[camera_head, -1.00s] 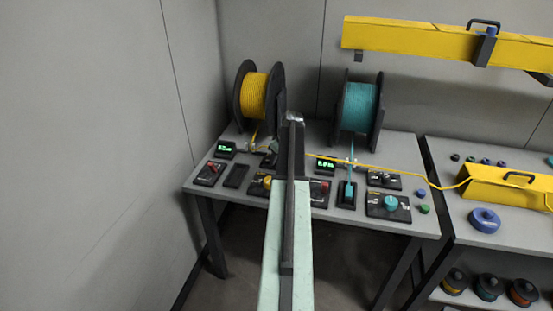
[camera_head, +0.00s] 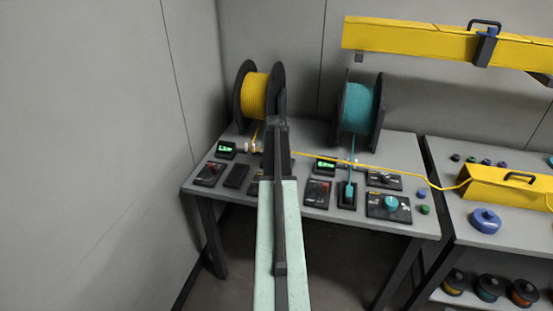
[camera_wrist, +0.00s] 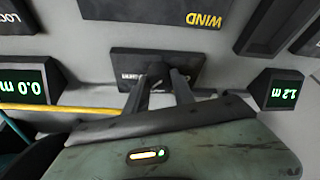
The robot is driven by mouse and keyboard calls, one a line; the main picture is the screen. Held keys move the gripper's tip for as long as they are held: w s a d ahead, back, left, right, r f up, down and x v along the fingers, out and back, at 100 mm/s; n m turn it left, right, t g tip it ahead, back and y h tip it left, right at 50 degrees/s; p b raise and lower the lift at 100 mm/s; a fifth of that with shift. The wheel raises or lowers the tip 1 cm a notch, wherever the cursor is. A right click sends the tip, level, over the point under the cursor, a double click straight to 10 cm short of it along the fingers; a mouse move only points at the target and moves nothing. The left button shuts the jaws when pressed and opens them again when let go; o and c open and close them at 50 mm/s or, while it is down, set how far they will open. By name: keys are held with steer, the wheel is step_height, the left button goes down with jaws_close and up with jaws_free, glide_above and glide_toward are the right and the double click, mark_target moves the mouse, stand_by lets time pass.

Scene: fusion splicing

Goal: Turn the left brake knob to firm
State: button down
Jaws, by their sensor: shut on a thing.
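The left brake panel (camera_wrist: 125,65) is a small black plate with a partly covered white label, seen upside down in the wrist view. Its small dark knob (camera_wrist: 158,70) stands between my fingertips. My gripper (camera_wrist: 163,77) is shut on this knob, with a finger on either side. The knob's pointer and exact setting cannot be read. In the head view my arm hides the knob and the panel.
Left readout (camera_wrist: 285,90) shows 1.2 m, right readout (camera_wrist: 30,80) 0.0 m. A yellow strand (camera_head: 340,158) crosses the bench. The yellow reel (camera_head: 256,97) and teal reel (camera_head: 359,108) stand behind.

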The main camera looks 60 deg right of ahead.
steer(key=shift+a+m+g, duration=0.15)
steer(key=shift+m+g, duration=0.65)
steer(key=shift+m, duration=1.3)
steer(key=shift+w, duration=0.1)
steer(key=c, duration=1.1)
jaws_free()
steer(key=shift+o, duration=0.2)
steer(key=shift+r, duration=0.25)
steer(key=p+v, duration=0.7)
steer(key=shift+a, duration=0.25)
steer(key=shift+a, duration=0.1)
